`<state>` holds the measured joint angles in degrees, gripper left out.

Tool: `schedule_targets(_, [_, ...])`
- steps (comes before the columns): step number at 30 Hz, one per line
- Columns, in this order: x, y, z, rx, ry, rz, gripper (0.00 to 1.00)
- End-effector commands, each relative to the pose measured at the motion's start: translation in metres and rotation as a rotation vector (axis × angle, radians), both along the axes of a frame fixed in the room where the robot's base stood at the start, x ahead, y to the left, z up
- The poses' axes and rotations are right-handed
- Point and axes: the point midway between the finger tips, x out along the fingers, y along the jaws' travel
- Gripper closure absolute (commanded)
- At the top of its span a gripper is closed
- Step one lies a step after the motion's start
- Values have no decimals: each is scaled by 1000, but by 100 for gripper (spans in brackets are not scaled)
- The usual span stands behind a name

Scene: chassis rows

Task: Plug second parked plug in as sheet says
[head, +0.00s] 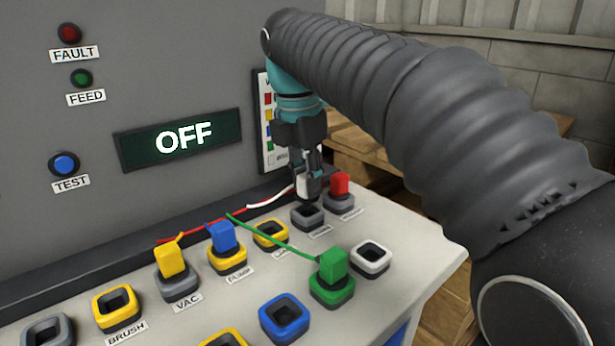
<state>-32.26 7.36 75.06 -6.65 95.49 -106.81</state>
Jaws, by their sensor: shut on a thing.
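My gripper (311,172) points down over the far part of the panel, shut on a white plug (304,187) with a white wire trailing left. The white plug is just above a grey socket (308,217); I cannot tell whether its tip touches the opening. A red plug (340,184) sits in the grey socket to the right. A yellow plug (171,260) sits in the grey VAC socket, a blue plug (222,237) in the yellow PUMP socket, and a green plug (333,265) in a green socket. The sheet (266,125) on the wall is mostly hidden behind my arm.
Empty sockets include a yellow one (271,245), a white one (370,270), a blue one (284,335) and the yellow BRUSH one (117,324). The display (180,140) reads OFF. Red and green wires cross the panel. Wooden pallets (355,140) stand behind.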

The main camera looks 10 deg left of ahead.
Motion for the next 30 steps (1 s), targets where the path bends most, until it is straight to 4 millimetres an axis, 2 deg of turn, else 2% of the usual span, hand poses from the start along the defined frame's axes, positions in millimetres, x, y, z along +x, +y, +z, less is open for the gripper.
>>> schedule_targets(13, [0, 0, 0, 0, 0, 0, 100])
schedule_targets(30, [0, 0, -12, 0, 0, -1, 100])
